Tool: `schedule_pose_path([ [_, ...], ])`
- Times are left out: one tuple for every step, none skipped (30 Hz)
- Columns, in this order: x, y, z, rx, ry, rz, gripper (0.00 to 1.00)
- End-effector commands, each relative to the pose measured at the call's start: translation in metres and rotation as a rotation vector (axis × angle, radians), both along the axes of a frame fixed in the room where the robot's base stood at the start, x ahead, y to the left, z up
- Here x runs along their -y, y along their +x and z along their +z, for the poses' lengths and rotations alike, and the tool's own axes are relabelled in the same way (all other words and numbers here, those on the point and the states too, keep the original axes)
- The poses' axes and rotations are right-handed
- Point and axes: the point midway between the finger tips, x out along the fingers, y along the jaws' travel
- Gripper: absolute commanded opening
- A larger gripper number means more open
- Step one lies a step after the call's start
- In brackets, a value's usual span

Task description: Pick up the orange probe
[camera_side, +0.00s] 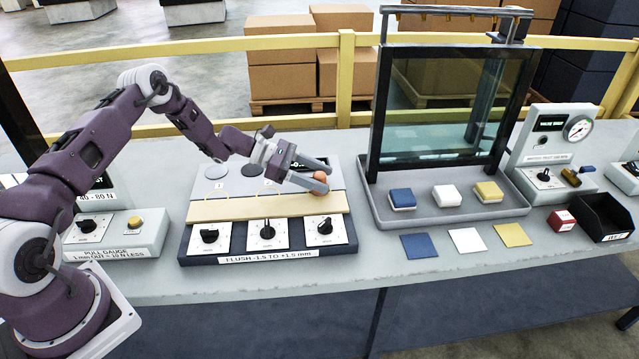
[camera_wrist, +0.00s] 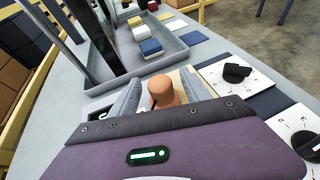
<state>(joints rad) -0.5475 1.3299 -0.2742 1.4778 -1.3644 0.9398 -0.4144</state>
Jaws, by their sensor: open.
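The orange probe (camera_side: 320,178) is a short, rounded orange piece at the right end of the panel with three dials. My gripper (camera_side: 323,175) reaches in from the left, with its two fingers spread on either side of the probe. In the wrist view the probe (camera_wrist: 165,93) stands up between the two grey fingers of my gripper (camera_wrist: 160,85). The fingers are open and a gap shows at least on one side; I cannot tell whether either one touches it. The probe's lower end is hidden by the gripper body in the wrist view.
The dial panel (camera_side: 250,240) has a tan strip (camera_side: 265,207) across it. To the right, a grey tray (camera_side: 440,212) holds blue, white and yellow blocks under a glass screen (camera_side: 440,110). A pull gauge box (camera_side: 130,235) stands left. Flat coloured squares lie in front of the tray.

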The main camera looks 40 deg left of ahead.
Motion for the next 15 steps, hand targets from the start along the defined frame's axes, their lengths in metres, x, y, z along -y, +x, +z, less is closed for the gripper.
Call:
schedule_pose_path([
  [0.0004,0.0007,-0.0005,0.0,0.001,0.001,0.55],
  [0.0001,0.0006,-0.0003,0.0,0.001,0.001,0.55],
  [0.0,0.0005,-0.0002,0.0,0.001,0.001,0.55],
  [-0.0001,0.0004,-0.0002,0.001,0.002,0.001,0.55],
  [0.0,0.0003,-0.0002,0.001,0.002,0.001,0.53],
  [0.0,0.0003,-0.0002,0.001,0.002,0.001,0.45],
  [0.0001,0.0003,-0.0001,0.001,0.002,0.001,0.4],
  [0.0001,0.0003,-0.0001,0.001,0.002,0.001,0.34],
  [0.0,0.0002,0.0,0.001,0.002,0.001,0.26],
  [0.0,0.0002,0.0,0.001,0.002,0.001,0.2],
  [0.0,0.0001,0.0,0.0,0.001,0.0,0.14],
  [0.0,0.0001,0.0,0.0,0.001,0.0,0.06],
  [-0.0001,0.0001,0.0,0.0,0.001,0.0,0.0],
  [-0.0001,0.0001,0.0,0.0,0.001,0.0,0.0],
  [-0.0001,0.0001,0.0,0.0,0.001,0.0,0.0],
])
